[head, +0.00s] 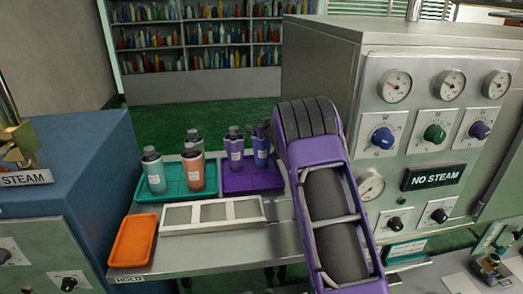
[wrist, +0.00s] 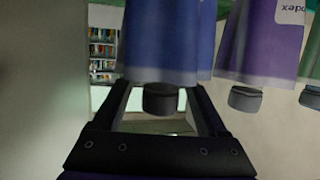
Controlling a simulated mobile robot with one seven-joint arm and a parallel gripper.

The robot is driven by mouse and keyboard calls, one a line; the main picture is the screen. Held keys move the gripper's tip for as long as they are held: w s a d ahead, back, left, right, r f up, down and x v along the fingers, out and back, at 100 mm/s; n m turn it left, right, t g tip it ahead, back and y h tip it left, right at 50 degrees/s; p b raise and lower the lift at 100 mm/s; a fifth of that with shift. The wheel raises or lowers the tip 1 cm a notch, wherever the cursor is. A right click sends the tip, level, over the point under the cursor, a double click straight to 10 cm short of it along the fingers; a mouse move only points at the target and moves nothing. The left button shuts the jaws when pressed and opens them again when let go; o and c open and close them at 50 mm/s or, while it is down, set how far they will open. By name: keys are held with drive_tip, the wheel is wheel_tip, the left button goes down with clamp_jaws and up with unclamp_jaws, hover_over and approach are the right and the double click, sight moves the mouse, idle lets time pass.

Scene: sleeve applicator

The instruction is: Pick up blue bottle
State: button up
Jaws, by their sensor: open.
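The blue bottle (head: 261,153) stands upright at the right end of the purple tray (head: 250,182), next to my purple arm. In the wrist view, which appears upside down, the blue bottle (wrist: 165,42) is large, with its dark cap pointing down the picture. My gripper (wrist: 160,92) is open, and its two fingers show on either side of the bottle's cap and shoulder. I cannot tell whether the fingers touch it. In the head view my gripper is mostly hidden behind the arm, close to the bottle's top.
A purple bottle (head: 235,148) stands close to the left of the blue one. A teal tray (head: 145,193) holds teal and orange bottles (head: 194,170). A white sectioned tray (head: 198,214) and an orange tray (head: 133,240) lie in front. The gauge panel (head: 435,125) rises at right.

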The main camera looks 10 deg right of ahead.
clamp_jaws()
idle(1.4)
